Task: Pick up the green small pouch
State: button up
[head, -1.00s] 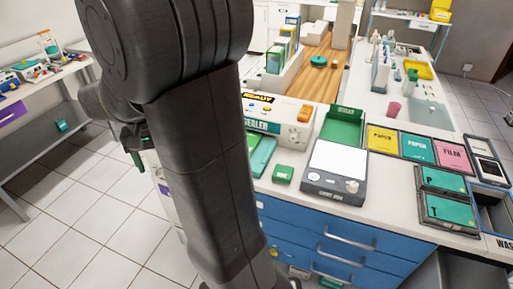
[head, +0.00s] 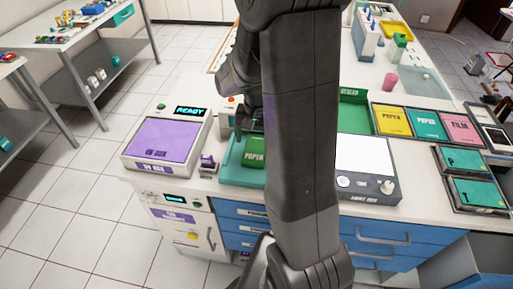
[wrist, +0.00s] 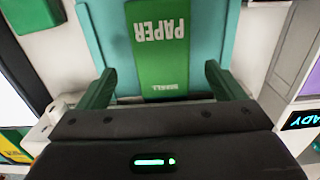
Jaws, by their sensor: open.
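The green small pouch (head: 253,154) lies on a teal tray (head: 231,170) on the counter, partly behind my arm in the head view. In the wrist view the pouch (wrist: 158,45) is centred, with upside-down "PAPER" lettering, on the teal surface (wrist: 105,35). My gripper (wrist: 160,72) is open and empty, its green fingers apart on the left and right of the pouch's near part. In the head view my gripper (head: 240,132) hangs over the tray. I cannot tell the exact height gap.
A sealer with a purple top (head: 163,138) stands left of the tray. A scale with a white plate (head: 364,155) stands right. Another green block (wrist: 32,13) shows at the wrist view's upper left. Yellow, teal and pink pouches (head: 459,129) lie farther right.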

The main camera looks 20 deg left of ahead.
aim_at(256, 147)
jog(key=shift+a+f, duration=0.1)
jog(key=shift+f, duration=1.55)
jog(key=c, duration=1.1)
jog(key=shift+r, duration=0.3)
